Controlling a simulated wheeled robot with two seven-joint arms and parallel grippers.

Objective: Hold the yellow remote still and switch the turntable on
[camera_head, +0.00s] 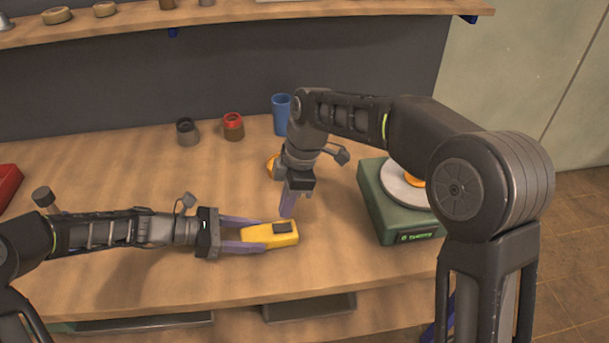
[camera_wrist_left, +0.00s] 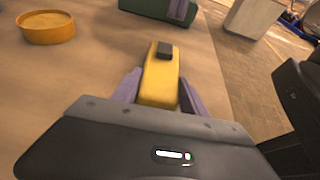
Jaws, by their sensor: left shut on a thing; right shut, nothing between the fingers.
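The yellow remote (camera_head: 262,236) lies on the wooden table, with a dark button or pad on its far end. It also shows in the left wrist view (camera_wrist_left: 160,85). My left gripper (camera_head: 250,234) is shut on the remote's near end, a purple finger on each side. My right gripper (camera_head: 288,205) is shut and empty, pointing down just above and behind the remote's dark end. I cannot tell whether it touches the table. The green turntable (camera_head: 395,215) with a pale round platter stands to the right, partly hidden by my right arm.
A blue cup (camera_head: 281,114), a red jar (camera_head: 233,127) and a dark jar (camera_head: 187,132) stand at the back. An orange round dish (camera_wrist_left: 46,27) sits behind my right gripper. A red box (camera_head: 8,184) is at the far left.

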